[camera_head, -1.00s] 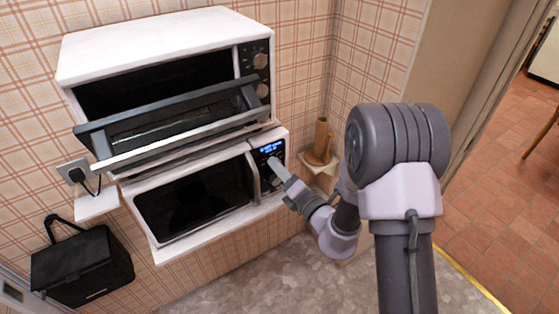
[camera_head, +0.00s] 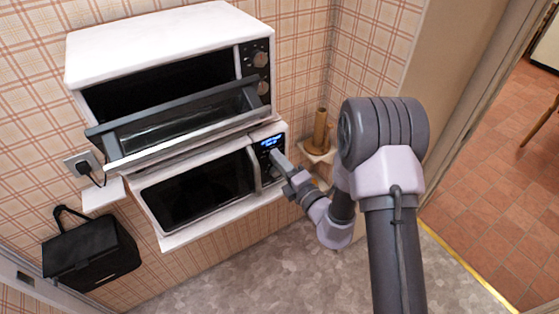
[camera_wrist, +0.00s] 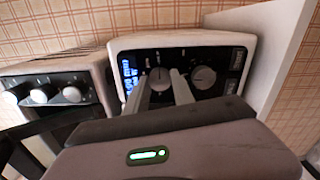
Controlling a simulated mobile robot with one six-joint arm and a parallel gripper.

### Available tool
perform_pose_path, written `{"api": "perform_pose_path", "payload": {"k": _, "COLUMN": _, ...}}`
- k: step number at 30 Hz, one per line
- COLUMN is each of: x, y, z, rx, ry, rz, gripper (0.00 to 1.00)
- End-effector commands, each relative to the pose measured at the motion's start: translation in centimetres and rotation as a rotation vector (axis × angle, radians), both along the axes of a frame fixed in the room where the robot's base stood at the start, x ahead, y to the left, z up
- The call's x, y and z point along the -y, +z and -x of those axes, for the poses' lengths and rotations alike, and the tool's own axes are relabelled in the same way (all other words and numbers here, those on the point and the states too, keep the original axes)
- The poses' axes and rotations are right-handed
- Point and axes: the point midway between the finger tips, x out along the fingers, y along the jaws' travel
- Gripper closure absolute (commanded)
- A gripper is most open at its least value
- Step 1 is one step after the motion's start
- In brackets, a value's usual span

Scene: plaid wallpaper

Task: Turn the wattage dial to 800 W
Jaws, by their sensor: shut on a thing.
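The white microwave (camera_head: 205,190) has a black control panel on its right with a lit blue display (camera_head: 271,142); the display also shows in the wrist view (camera_wrist: 129,77). Two round dials sit beside the display in the wrist view: one close to it (camera_wrist: 160,75) and one farther away (camera_wrist: 203,77). My gripper (camera_wrist: 165,82) is shut on the dial nearer the display, one finger on each side. In the head view my gripper (camera_head: 277,157) reaches the panel and hides the dial. The dial's markings and the display text are too small to read.
A toaster oven (camera_head: 160,50) with its door (camera_head: 185,122) hanging open stands above the microwave; its knobs show in the wrist view (camera_wrist: 45,96). A brown wooden object (camera_head: 320,132) stands right of the microwave. A black bag (camera_head: 90,255) hangs at lower left.

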Motion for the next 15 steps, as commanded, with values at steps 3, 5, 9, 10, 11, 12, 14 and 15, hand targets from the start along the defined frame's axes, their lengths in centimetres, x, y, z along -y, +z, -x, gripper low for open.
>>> {"api": "perform_pose_path", "payload": {"k": 3, "x": 0.03, "y": 0.05, "z": -0.03, "rx": 0.001, "ry": -0.001, "rz": -0.001, "gripper": 1.0}}
{"api": "perform_pose_path", "payload": {"k": 5, "x": 0.02, "y": 0.05, "z": -0.03, "rx": 0.001, "ry": -0.001, "rz": -0.001, "gripper": 1.0}}
{"api": "perform_pose_path", "payload": {"k": 9, "x": 0.02, "y": 0.04, "z": -0.03, "rx": 0.001, "ry": -0.001, "rz": -0.001, "gripper": 0.49}}
{"api": "perform_pose_path", "payload": {"k": 10, "x": 0.01, "y": 0.03, "z": -0.02, "rx": 0.001, "ry": -0.001, "rz": -0.001, "gripper": 0.49}}
{"api": "perform_pose_path", "payload": {"k": 11, "x": 0.01, "y": 0.03, "z": -0.02, "rx": 0.001, "ry": -0.001, "rz": 0.001, "gripper": 0.49}}
{"api": "perform_pose_path", "payload": {"k": 12, "x": 0.02, "y": 0.03, "z": -0.01, "rx": 0.001, "ry": -0.001, "rz": 0.001, "gripper": 0.49}}
{"api": "perform_pose_path", "payload": {"k": 14, "x": 0.01, "y": 0.02, "z": -0.01, "rx": 0.001, "ry": -0.001, "rz": 0.001, "gripper": 0.49}}
{"api": "perform_pose_path", "payload": {"k": 15, "x": 0.01, "y": 0.01, "z": 0.0, "rx": 0.001, "ry": 0.0, "rz": 0.001, "gripper": 0.49}}
